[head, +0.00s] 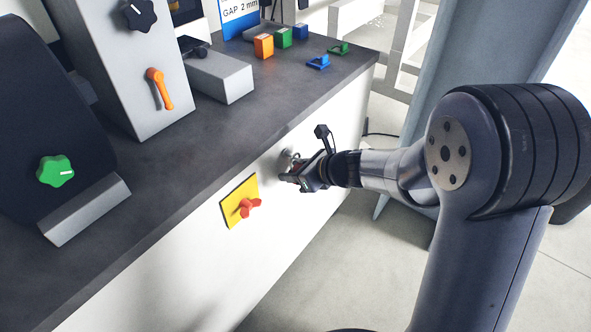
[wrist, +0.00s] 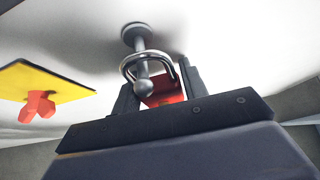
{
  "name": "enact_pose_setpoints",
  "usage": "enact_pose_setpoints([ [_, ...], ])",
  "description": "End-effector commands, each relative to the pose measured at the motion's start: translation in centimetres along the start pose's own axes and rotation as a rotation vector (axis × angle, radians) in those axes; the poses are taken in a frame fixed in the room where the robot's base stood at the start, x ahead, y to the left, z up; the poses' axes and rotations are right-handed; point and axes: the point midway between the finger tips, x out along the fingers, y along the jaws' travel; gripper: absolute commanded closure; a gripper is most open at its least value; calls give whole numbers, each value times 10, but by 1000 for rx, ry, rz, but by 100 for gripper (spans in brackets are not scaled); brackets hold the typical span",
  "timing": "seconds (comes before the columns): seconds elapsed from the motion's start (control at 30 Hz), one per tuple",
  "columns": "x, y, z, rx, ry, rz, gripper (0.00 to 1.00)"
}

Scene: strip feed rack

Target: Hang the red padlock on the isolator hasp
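The red padlock (wrist: 168,98) is between the two fingers of my gripper (wrist: 160,92) in the wrist view, and the gripper looks shut on it. Its chrome shackle (wrist: 173,70) arches up and appears to be around the grey peg of the isolator hasp (wrist: 142,89). The peg has a round base on the white cabinet front and a ball end in front of the padlock. The ball and the left finger hide part of the padlock body. In the head view my gripper (head: 290,177) is at the cabinet front, with the padlock mostly hidden.
A yellow plate with a red knob (head: 247,206) is on the cabinet front, left of my gripper. The floor at the right is open.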

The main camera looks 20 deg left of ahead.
Motion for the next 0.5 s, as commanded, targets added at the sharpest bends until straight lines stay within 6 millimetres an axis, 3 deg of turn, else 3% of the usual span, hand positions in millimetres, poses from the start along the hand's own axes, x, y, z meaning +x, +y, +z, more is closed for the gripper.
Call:
enact_pose_setpoints([
  [0.2,3,4,1,-4,-2,12,37],
  [0.5,3,5,0,-3,-2,16,37],
])
